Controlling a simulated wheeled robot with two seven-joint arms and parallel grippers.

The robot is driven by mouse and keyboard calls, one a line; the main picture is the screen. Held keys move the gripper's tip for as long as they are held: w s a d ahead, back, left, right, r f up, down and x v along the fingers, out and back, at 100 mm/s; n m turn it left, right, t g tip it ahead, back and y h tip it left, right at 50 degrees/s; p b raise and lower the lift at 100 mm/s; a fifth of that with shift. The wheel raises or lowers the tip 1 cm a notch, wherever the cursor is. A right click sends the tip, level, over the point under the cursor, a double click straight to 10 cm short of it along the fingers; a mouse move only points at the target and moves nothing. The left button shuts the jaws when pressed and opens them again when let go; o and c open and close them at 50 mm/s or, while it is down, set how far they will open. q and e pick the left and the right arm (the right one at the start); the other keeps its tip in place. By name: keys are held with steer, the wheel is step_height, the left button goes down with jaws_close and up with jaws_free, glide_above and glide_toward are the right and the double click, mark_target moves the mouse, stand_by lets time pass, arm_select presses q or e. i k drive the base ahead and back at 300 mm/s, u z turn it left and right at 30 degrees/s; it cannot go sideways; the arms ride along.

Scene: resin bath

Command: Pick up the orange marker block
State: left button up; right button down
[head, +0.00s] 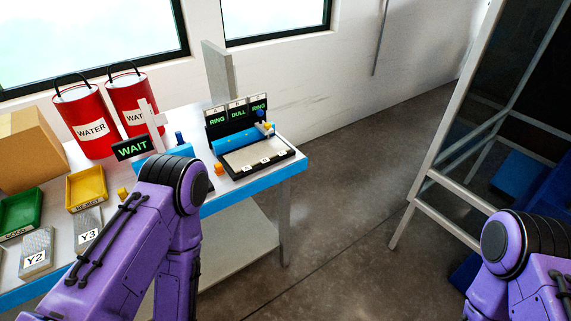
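A small orange block (219,169) sits on the table top, just left of the black-framed tray marked with letters. It looks like the orange marker block. My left arm stands in front of the table, with its bend left of the block and apart from it in the picture. My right arm is at the lower right, away from the table. Neither gripper shows in the head view.
The letter tray (260,155) has a RING, DULL, RING display behind it. A WAIT sign (132,147), red WATER buckets (90,128), a yellow tray (87,188), a green tray (20,212) and grey Y2 and Y3 blocks stand left. A framed booth (440,185) is right; floor between is clear.

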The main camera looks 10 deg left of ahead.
mark_target(219, 170)
steer(key=z, duration=1)
steer(key=i, duration=1.4)
steer(key=u, duration=2.15)
